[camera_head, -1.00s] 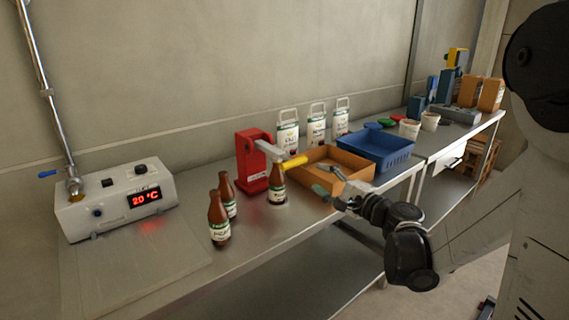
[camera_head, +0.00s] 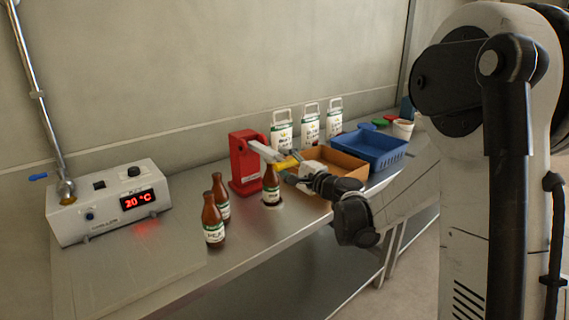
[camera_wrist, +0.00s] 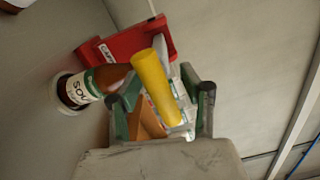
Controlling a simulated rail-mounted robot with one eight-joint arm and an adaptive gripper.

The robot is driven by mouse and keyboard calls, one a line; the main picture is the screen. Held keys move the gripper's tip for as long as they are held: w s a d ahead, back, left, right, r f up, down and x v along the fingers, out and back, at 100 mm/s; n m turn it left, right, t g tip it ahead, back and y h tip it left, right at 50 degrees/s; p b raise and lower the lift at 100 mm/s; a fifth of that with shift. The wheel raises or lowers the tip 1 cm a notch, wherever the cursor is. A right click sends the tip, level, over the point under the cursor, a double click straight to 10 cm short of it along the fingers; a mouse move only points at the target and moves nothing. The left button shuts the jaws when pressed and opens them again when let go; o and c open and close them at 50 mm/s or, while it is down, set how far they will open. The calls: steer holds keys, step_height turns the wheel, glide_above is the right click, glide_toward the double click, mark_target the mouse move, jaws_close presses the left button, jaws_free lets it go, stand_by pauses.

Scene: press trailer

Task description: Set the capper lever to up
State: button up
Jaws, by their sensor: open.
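The red capper (camera_head: 246,163) stands on the steel bench, and also shows in the wrist view (camera_wrist: 125,42). Its grey lever arm points out to the right and slightly down, ending in a yellow handle (camera_head: 286,163). In the wrist view the yellow handle (camera_wrist: 156,85) lies between the open fingers of my gripper (camera_wrist: 162,105); I cannot tell whether they touch it. My gripper (camera_head: 293,172) is at the handle in the head view, its fingers partly hidden. A brown bottle (camera_head: 271,186) stands upright under the lever, and shows beside the capper in the wrist view (camera_wrist: 95,85).
Two brown bottles (camera_head: 214,219) stand left of the capper. An orange-brown tray (camera_head: 345,160) and a blue basket (camera_head: 372,148) stand right, with white carriers (camera_head: 310,124) behind.

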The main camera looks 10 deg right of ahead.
steer(key=shift+c, duration=0.5)
jaws_close()
